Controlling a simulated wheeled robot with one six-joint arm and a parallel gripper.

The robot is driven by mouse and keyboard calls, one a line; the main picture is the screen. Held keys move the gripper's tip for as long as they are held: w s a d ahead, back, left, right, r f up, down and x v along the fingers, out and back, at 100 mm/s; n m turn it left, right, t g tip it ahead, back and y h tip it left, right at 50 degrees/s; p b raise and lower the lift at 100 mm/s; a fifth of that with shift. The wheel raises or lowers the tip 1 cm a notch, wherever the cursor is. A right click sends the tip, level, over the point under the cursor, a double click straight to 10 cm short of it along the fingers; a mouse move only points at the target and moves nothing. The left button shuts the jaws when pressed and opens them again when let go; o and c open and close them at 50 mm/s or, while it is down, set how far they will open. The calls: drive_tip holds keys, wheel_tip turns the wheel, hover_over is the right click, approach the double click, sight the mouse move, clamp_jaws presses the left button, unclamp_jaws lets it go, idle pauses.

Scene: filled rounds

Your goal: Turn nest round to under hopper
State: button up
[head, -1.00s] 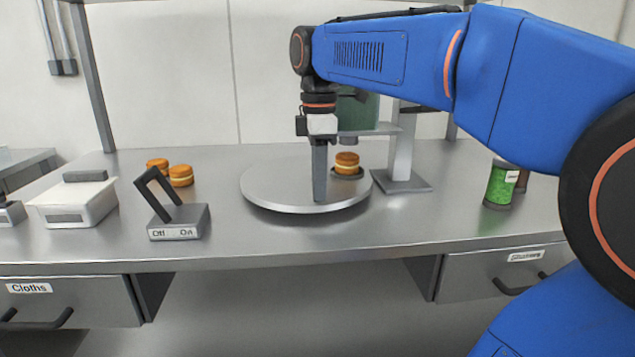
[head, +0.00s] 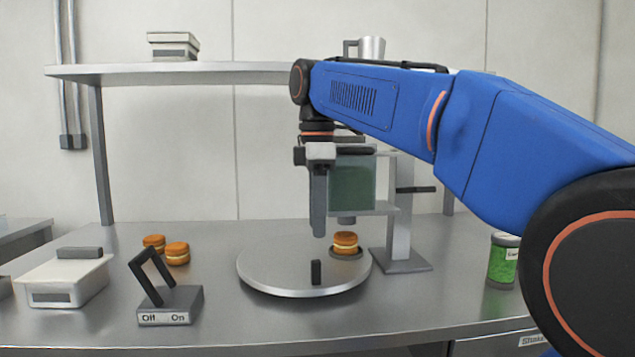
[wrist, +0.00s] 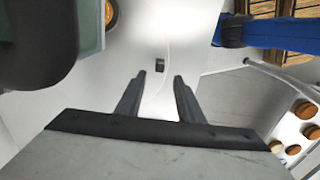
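The round metal turntable (head: 290,278) sits on the counter in the head view. An orange filled round (head: 345,241) rests in a dark nest (head: 346,253) at its back right. A short black peg (head: 316,271) stands near its front; it also shows in the wrist view (wrist: 159,65), beyond my fingertips. The hopper (head: 352,183), a green box on a metal stand, has its spout (head: 347,219) above the filled round, apart from it. My gripper (head: 319,234) points down above the turntable, clear of the peg. In the wrist view my fingers (wrist: 159,77) are spread with nothing between them.
An Off/On lever switch (head: 168,305) stands left of the turntable, with two filled rounds (head: 166,250) behind it. A white lidded box (head: 65,281) is at far left. A green can (head: 503,262) stands right. A shelf (head: 180,73) spans the back.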

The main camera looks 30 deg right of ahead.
wheel_tip(320, 180, up, 7)
idle(0.3)
drive_tip(key=shift+s+r, duration=0.1)
idle(0.4)
